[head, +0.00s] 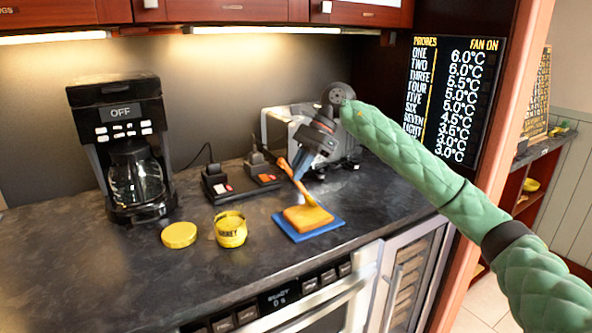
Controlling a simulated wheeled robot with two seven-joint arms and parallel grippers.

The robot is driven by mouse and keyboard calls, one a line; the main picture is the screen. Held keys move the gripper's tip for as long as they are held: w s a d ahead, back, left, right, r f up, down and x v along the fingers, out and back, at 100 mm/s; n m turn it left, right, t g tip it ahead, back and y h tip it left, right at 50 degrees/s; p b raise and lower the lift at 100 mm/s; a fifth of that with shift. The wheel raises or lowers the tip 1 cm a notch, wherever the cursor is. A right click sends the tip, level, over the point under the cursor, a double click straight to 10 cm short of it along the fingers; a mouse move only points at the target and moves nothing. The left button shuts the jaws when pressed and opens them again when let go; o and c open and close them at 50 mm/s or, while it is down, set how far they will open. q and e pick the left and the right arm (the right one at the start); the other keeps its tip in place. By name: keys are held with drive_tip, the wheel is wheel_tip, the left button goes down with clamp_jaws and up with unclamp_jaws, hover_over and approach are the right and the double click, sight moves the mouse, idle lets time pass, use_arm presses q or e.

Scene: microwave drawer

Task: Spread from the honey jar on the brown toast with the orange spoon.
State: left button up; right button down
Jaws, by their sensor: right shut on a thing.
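The yellow honey jar (231,232) stands on the dark counter, and a round yellow lid (179,235) lies to its left. The golden-brown toast (307,218) lies on a flat blue board (284,229) to the right of the jar. My right gripper (297,168) is shut on the orange spoon (300,187), above and behind the toast. The spoon slants down to the right, with its lower end at the toast. I cannot tell whether it touches the toast or whether there is honey on it. My left gripper is not in view.
A coffee maker (122,150) with a glass pot stands at the back left. A black device with red buttons (238,180) sits behind the jar. A silver appliance (285,130) is behind my right gripper. The counter's front left is clear.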

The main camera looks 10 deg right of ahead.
sight(282, 167)
drive_tip(key=shift+a, duration=0.15)
drive_tip(key=shift+s+a, duration=0.25)
drive_tip(key=shift+a, duration=0.35)
drive_tip(key=shift+s+a, duration=0.2)
drive_tip(key=shift+a, duration=0.4)
drive_tip(key=shift+a, duration=0.1)
drive_tip(key=shift+s+a+b, duration=0.2)
drive_tip(key=shift+s+a, duration=0.05)
drive_tip(key=shift+a, duration=0.4)
drive_tip(key=shift+s+a+b, duration=0.2)
drive_tip(key=shift+a, duration=0.4)
drive_tip(key=shift+d, duration=0.15)
drive_tip(key=shift+w+d, duration=0.25)
drive_tip(key=shift+d, duration=0.4)
drive_tip(key=shift+w+d, duration=0.2)
drive_tip(key=shift+d, duration=0.4)
drive_tip(key=shift+b, duration=0.3)
